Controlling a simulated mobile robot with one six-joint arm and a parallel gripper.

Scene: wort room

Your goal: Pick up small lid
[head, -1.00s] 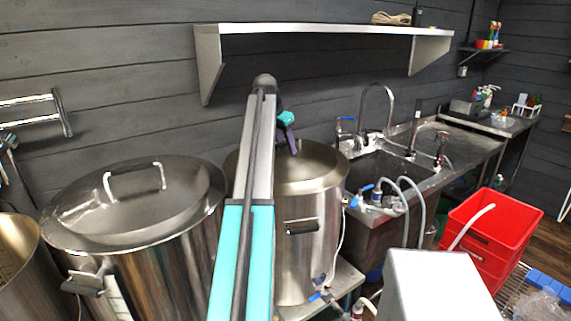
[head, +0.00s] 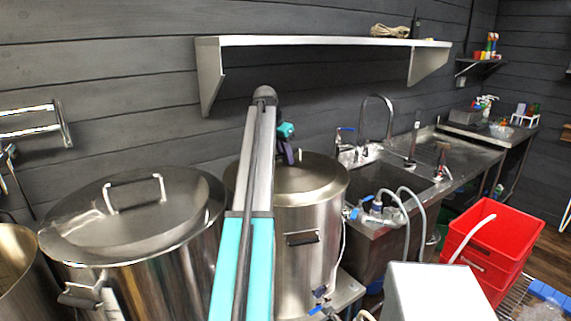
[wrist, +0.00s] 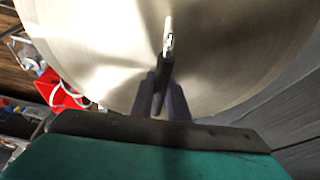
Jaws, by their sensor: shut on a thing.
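The small lid (head: 315,177) is a round, domed steel lid on the right-hand steel pot (head: 312,250) in the head view. It appears level on the pot's rim, and I see no gap beneath it. My gripper (head: 291,156) is above the lid's middle, partly hidden behind my arm. In the wrist view, my gripper's dark fingers (wrist: 163,82) are shut on the lid handle (wrist: 168,38), a thin upright piece. The brushed lid surface (wrist: 95,45) fills most of that view behind the fingers.
A larger lidded pot (head: 140,270) stands to the left, with an open pot (head: 15,270) beyond it. A wall shelf (head: 320,42) runs above. To the right are a sink counter (head: 465,160), hoses and a red crate (head: 485,240).

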